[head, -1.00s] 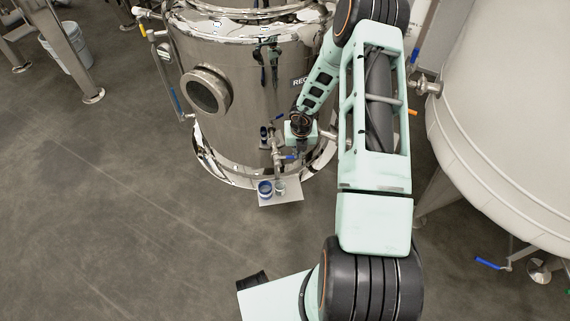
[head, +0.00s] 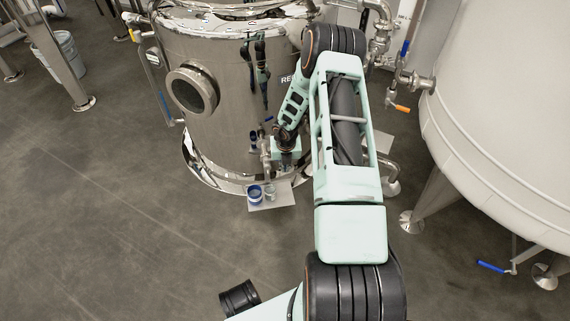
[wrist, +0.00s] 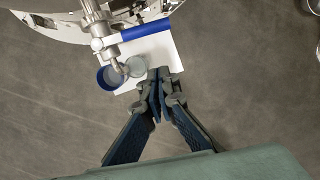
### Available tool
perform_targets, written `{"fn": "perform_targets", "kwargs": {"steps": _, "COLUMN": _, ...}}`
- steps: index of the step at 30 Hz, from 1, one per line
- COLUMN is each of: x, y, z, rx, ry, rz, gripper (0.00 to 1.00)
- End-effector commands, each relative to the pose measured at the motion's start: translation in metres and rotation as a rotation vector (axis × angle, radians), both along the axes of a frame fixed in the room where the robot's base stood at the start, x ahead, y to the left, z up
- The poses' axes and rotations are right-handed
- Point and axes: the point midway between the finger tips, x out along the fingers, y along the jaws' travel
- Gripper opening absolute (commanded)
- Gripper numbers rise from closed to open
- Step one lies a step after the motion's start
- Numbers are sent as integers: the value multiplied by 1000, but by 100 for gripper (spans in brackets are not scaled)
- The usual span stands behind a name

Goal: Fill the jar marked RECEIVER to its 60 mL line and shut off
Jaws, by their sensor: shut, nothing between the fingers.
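The steel tank (head: 225,95) has a small outlet valve low on its front. In the wrist view, the outlet pipe (wrist: 95,22) comes down to a spout (wrist: 119,66), and its blue lever (wrist: 146,29) points right, across the pipe. A blue-banded jar (wrist: 109,78) and a clear jar (wrist: 135,66) stand side by side under the spout. The spout end is over or near the clear jar; I cannot tell exactly. No RECEIVER mark or 60 mL line is readable. My gripper (wrist: 158,76) is shut and empty, right of the clear jar and apart from the lever.
Both jars stand on a white plate (head: 285,194) at the tank's foot. A white bucket (head: 65,50) is at far left. The floor in front is clear.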

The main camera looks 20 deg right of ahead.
Motion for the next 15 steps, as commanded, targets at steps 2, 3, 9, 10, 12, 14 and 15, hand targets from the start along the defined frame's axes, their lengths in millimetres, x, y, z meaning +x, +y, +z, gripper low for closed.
{"fn": "perform_targets", "kwargs": {"steps": 2, "x": 14, "y": -5, "z": -2, "rx": 2, "ry": -7, "rz": -4, "gripper": 0}}
{"fn": "perform_targets", "kwargs": {"steps": 3, "x": 18, "y": -8, "z": -2, "rx": 1, "ry": -7, "rz": -5, "gripper": 0}}
{"fn": "perform_targets", "kwargs": {"steps": 9, "x": 33, "y": -12, "z": -4, "rx": 1, "ry": -5, "rz": -2, "gripper": 0}}
{"fn": "perform_targets", "kwargs": {"steps": 10, "x": 34, "y": -12, "z": -4, "rx": 1, "ry": -3, "rz": -3, "gripper": 0}}
{"fn": "perform_targets", "kwargs": {"steps": 12, "x": 35, "y": -13, "z": -4, "rx": 1, "ry": -3, "rz": -3, "gripper": 0}}
{"fn": "perform_targets", "kwargs": {"steps": 14, "x": 36, "y": -13, "z": -4, "rx": 1, "ry": -4, "rz": -1, "gripper": 0}}
{"fn": "perform_targets", "kwargs": {"steps": 15, "x": 36, "y": -13, "z": -3, "rx": 0, "ry": -3, "rz": -2, "gripper": 0}}
